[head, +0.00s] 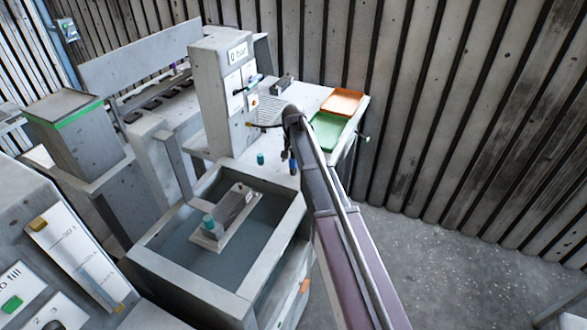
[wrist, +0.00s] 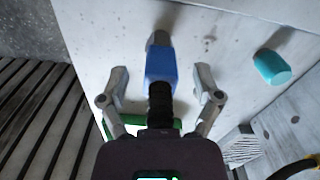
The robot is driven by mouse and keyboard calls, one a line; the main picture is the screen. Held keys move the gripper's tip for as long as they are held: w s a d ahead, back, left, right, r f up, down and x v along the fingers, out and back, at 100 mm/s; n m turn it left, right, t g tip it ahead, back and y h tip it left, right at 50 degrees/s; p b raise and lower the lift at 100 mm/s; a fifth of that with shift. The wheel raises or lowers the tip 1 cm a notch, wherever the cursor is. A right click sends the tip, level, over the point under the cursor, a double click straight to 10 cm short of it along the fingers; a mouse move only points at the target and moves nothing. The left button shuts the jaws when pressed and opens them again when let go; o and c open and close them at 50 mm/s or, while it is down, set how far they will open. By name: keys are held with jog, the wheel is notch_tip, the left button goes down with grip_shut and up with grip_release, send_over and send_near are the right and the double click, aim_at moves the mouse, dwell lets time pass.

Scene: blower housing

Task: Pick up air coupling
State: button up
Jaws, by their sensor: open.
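The likely air coupling is a blue body (wrist: 160,66) with a grey metal tip and a black ribbed end, seen in the wrist view. In the head view it is a small blue upright shape (head: 293,167) below the end of my arm. My gripper (wrist: 160,88) is open, with one finger on each side of the coupling's black and blue part. Gaps show on both sides, so the fingers look apart from it. I cannot tell whether the coupling touches the pale worktop (wrist: 95,30).
A teal cylinder (head: 260,158) stands left of the coupling; it is at right in the wrist view (wrist: 272,67). Green (head: 328,131) and orange (head: 343,101) trays lie behind. A grey cabinet (head: 212,95) stands left. An open tank (head: 170,262) is in front.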

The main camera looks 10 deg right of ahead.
jog(key=shift+f, duration=0.2)
dwell(0.5)
jog(key=shift+d, duration=0.1)
grip_shut()
